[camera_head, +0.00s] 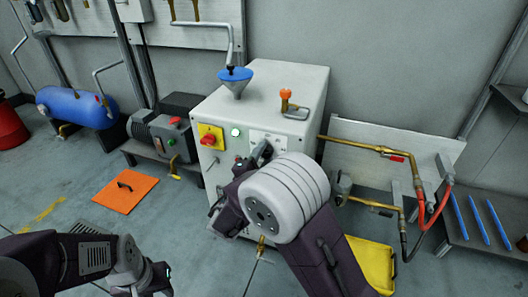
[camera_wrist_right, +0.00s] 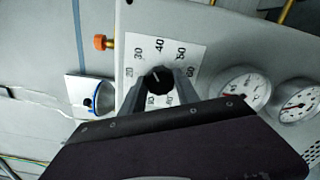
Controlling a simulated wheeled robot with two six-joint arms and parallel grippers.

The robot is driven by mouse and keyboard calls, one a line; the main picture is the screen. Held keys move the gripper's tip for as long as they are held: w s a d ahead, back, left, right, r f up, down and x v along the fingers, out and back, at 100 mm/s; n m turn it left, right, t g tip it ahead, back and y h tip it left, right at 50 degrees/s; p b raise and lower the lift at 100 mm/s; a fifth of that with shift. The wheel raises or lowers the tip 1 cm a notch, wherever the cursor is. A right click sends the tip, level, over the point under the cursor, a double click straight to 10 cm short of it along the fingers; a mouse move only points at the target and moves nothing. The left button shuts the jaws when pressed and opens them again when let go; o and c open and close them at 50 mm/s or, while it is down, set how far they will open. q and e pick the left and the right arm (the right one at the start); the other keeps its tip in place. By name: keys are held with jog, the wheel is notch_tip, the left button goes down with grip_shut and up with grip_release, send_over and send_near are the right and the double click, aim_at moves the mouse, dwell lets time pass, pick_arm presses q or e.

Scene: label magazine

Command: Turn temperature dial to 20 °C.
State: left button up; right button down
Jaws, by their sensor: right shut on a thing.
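The temperature dial (camera_wrist_right: 158,80) is a round black knob on a white scale plate (camera_wrist_right: 141,42) on the front of the pale cabinet. The scale plate also shows in the head view (camera_head: 279,138). In the right wrist view the dial's white mark points up and slightly left, roughly between 30 and 40; the 20 is at the left. My right gripper (camera_wrist_right: 160,82) is shut on the dial, a finger on each side, hiding parts of the lower scale. In the head view my right arm covers the dial.
Two round gauges (camera_wrist_right: 240,86) sit right of the dial in the right wrist view. The cabinet (camera_head: 265,88) carries a red knob on a yellow plate (camera_head: 210,137), a green light (camera_head: 235,132) and a blue funnel (camera_head: 236,77). Brass pipes (camera_head: 352,145) run to its right.

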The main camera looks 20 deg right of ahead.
jog(key=n+p, duration=0.4)
jog(key=n, duration=0.1)
jog(key=shift+r+n, duration=0.2)
jog(key=shift+n, duration=0.1)
jog(key=n+p, duration=0.3)
jog(key=shift+n+p, duration=0.3)
jog(key=shift+p, duration=0.05)
jog(key=shift+f+n+p, duration=0.2)
jog(key=shift+n+p, duration=0.5)
jog(key=shift+n, duration=0.1)
jog(key=c, duration=0.9)
grip_release()
